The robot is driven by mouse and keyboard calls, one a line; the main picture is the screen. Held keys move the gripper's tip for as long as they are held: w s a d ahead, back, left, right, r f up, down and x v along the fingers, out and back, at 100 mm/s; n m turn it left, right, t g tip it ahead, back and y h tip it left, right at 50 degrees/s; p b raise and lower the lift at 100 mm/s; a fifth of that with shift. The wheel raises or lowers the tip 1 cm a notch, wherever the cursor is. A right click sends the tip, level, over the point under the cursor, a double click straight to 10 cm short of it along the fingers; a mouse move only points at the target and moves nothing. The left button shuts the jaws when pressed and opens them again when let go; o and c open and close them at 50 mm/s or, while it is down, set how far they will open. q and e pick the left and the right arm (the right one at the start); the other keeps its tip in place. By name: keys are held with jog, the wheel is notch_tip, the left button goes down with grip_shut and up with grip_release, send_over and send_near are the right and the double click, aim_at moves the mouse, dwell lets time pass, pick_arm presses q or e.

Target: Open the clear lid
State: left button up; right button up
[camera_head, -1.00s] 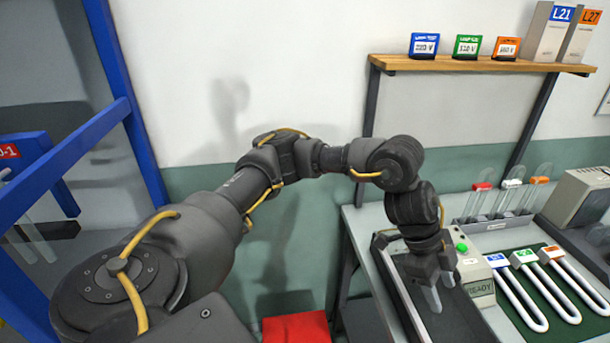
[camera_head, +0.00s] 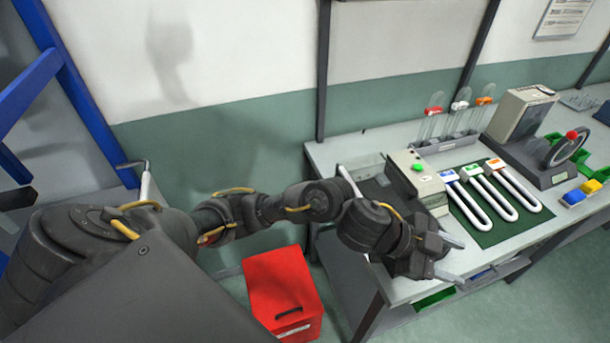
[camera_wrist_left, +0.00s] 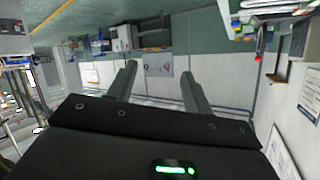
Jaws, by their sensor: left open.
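The sealing machine is a pale box (camera_head: 408,170) with a green button, beside a dark bed (camera_head: 378,190) that my left arm partly covers. A greyish see-through panel (camera_head: 361,165), seemingly the clear lid, shows at the back of the bed. A thin silver bar (camera_head: 350,181) runs forward from it and passes behind my arm. I cannot tell the lid's angle. My left gripper (camera_head: 453,258) is open and empty near the table's front edge, in front of the machine, its fingers pointing right. In the left wrist view its two fingers (camera_wrist_left: 157,72) stand apart with nothing between them.
A green mat (camera_head: 488,238) with several white U-shaped tubes lies right of the machine. A rack (camera_head: 448,142) of tubes stands behind it, and a device with a wheel (camera_head: 540,165) further right. A red bin (camera_head: 284,290) stands on the floor.

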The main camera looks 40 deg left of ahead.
pick_arm(q)
jog(key=s+a+f+n+t+y, duration=0.35)
jog(key=a+f+n+y, duration=0.35)
jog(key=a+f+n, duration=0.4)
jog(key=s+a+f+n+g+y, duration=0.2)
jog(key=s+a+f+g+y, duration=0.2)
jog(key=s+a+f, duration=0.7)
jog(key=shift+s+a+f+b, duration=0.15)
jog(key=shift+s+a+b, duration=0.25)
jog(key=shift+a, duration=0.55)
